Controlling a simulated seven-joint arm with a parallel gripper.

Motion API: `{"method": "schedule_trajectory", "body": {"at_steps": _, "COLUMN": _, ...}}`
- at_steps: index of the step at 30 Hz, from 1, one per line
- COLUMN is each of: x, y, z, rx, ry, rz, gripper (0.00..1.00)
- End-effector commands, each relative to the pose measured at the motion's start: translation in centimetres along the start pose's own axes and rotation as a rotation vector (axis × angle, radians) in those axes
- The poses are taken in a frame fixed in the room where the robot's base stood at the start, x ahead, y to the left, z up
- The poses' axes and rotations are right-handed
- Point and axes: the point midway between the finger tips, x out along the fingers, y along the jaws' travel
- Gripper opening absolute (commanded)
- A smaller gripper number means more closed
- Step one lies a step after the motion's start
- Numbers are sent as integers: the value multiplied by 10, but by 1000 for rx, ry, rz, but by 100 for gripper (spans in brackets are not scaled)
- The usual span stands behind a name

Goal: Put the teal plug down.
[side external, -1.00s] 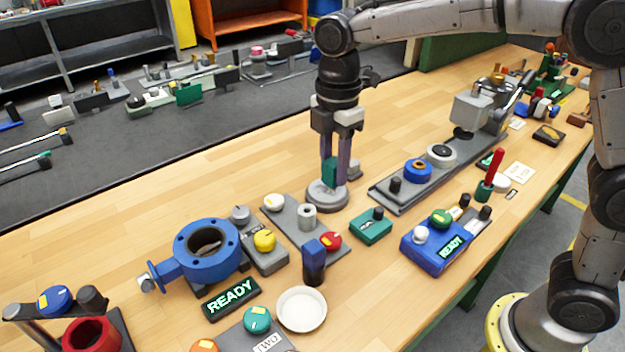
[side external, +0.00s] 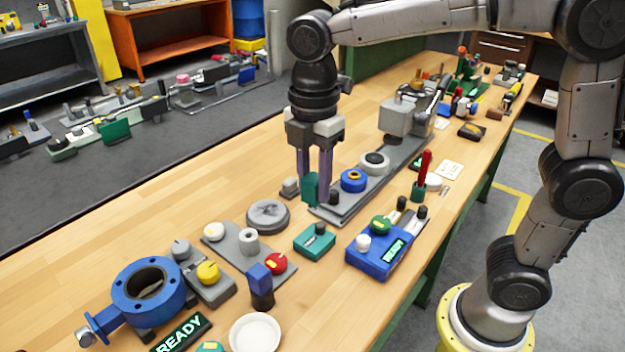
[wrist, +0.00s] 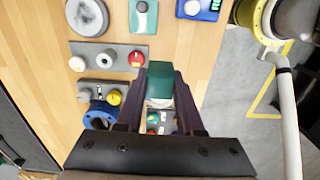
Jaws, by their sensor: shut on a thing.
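The teal plug (side external: 310,188) is between the fingers of my gripper (side external: 314,178), which is shut on it. In the side view it appears near the left end of a long grey rail (side external: 350,200) and beside a small grey block (side external: 290,188). I cannot tell whether its underside touches anything. In the wrist view the teal plug (wrist: 159,82) shows as a block between the fingertips of my gripper (wrist: 160,88). A round grey disc (side external: 267,216) lies on the bench to the left of the plug, with nothing standing on it.
A teal box (side external: 314,241) and a blue READY box (side external: 378,250) stand in front of the plug. The rail carries a blue ring (side external: 353,180). A blue valve body (side external: 147,290) is at the lower left. Bare bench (side external: 190,185) lies behind and left of the disc.

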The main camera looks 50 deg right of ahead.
Motion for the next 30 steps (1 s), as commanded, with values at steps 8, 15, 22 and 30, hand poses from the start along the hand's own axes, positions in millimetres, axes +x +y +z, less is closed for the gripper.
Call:
{"method": "schedule_trajectory", "body": {"at_steps": 8, "x": 5, "y": 18, "z": -23, "rx": 150, "ry": -1, "rz": -3, "gripper": 0}}
{"method": "schedule_trajectory", "body": {"at_steps": 15, "x": 31, "y": 18, "z": -100, "rx": 147, "ry": -3, "rz": -4, "gripper": 0}}
{"method": "schedule_trajectory", "body": {"at_steps": 22, "x": 55, "y": -5, "z": -158, "rx": 39, "ry": -1, "rz": -1, "gripper": 0}}
{"method": "schedule_trajectory", "body": {"at_steps": 30, "x": 66, "y": -17, "z": -174, "rx": -12, "ry": 0, "rz": 0, "gripper": 0}}
